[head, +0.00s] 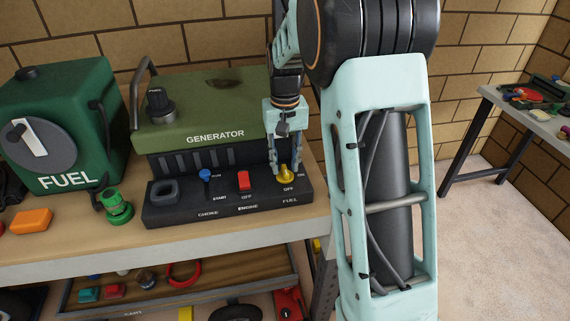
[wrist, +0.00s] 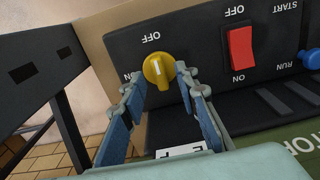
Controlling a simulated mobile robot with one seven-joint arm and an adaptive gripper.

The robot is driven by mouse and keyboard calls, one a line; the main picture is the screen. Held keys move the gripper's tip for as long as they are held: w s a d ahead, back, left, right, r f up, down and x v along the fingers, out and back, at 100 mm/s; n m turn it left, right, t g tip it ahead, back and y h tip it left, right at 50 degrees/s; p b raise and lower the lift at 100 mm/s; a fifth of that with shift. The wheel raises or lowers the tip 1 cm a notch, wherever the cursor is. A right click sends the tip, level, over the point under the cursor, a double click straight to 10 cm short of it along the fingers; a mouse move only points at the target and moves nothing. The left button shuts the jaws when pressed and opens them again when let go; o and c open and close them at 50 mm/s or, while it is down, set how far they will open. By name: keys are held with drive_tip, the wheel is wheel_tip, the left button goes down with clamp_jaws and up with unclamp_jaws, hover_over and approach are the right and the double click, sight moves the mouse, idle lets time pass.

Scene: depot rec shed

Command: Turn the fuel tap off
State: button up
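The fuel tap (head: 285,175) is a yellow knob at the right end of the generator's dark control panel. In the wrist view the fuel tap (wrist: 157,70) has a pale line on its face, running roughly in line with the OFF label (wrist: 151,37) above it; the ON label is at its left, partly hidden by a finger. My gripper (head: 281,169) comes down over the tap from above.
The green generator (head: 205,110) stands on the workbench (head: 250,232). A red engine switch (head: 243,180) and blue choke knob (head: 206,175) are left of the tap. A green fuel can (head: 95,115) and green fitting (head: 117,207) stand further left. Another table (head: 520,120) is at the right.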

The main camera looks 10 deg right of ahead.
sight(285, 168)
wheel_tip(285, 168, up, 11)
idle(0.3)
